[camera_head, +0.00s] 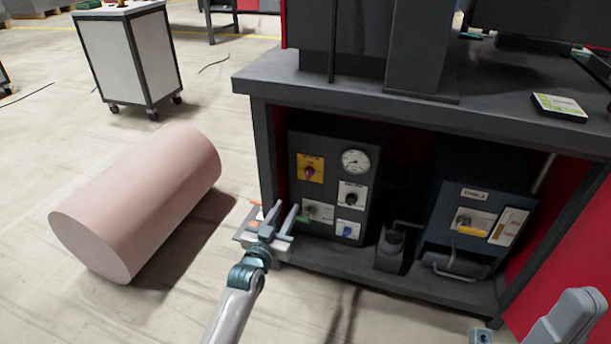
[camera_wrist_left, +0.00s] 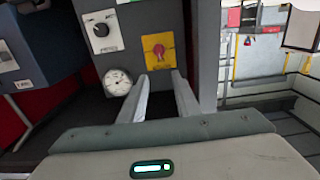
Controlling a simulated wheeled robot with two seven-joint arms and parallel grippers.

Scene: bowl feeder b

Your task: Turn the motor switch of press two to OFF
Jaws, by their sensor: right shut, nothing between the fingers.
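A dark grey control panel (camera_head: 330,150) stands under the bench. It carries a yellow plate with a reddish rotary knob (camera_head: 309,173), a black knob on a pale plate (camera_head: 351,198), a grey-plated switch (camera_head: 318,211) and a blue-marked switch (camera_head: 348,229). Their labels are too small to read, so I cannot tell which is the motor switch. My left gripper (camera_head: 281,214) is open and empty, in front of the panel's lower left. In the left wrist view the yellow plate (camera_wrist_left: 158,50) lies beyond the open fingers, apart from them.
A round gauge (camera_head: 356,161) sits on the panel. A second labelled unit with a yellow handle (camera_head: 472,231) stands to the right. The bench top (camera_head: 270,72) overhangs both. A pink cylinder (camera_head: 135,205) lies on the floor at left, near a wheeled cabinet (camera_head: 130,60).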

